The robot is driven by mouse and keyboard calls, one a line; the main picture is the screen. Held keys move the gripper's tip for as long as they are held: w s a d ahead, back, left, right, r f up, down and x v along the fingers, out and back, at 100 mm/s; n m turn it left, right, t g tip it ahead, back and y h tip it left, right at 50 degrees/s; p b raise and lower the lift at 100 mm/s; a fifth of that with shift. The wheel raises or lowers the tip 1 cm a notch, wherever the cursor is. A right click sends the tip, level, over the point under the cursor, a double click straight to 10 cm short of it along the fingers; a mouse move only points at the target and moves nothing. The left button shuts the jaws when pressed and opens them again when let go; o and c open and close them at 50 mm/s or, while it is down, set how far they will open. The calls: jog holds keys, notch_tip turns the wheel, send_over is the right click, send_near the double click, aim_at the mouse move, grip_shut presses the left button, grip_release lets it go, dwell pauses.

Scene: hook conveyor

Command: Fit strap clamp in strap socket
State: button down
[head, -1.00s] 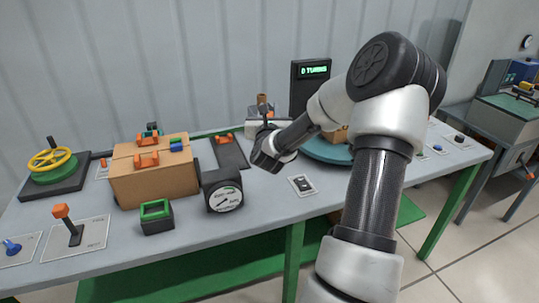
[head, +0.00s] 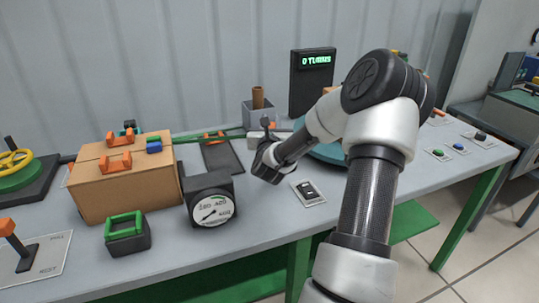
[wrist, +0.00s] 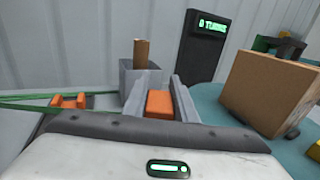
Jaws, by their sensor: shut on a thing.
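My gripper (head: 268,125) reaches over the back of the bench, close to a grey box with a brown post. In the wrist view its two grey fingers (wrist: 159,98) are shut on an orange block (wrist: 159,104), which I take for the strap clamp; only its top and near face show. A green strap (wrist: 35,101) runs to that bracket (wrist: 68,101) in the wrist view. I cannot tell which part is the strap socket.
The grey box (head: 258,114) stands just beyond the gripper, before a dark display post (head: 312,85). A cardboard carton (head: 122,183) with orange brackets on top and a dial gauge (head: 212,203) stand at left. A turquoise turntable (wrist: 235,108) with another carton (wrist: 272,90) is at right.

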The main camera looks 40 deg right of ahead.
jog(key=shift+f+b, duration=0.55)
jog(key=shift+f, duration=3.05)
jog(key=shift+f, duration=0.2)
jog(key=c, duration=1.5)
grip_release()
jog(key=shift+o, duration=0.2)
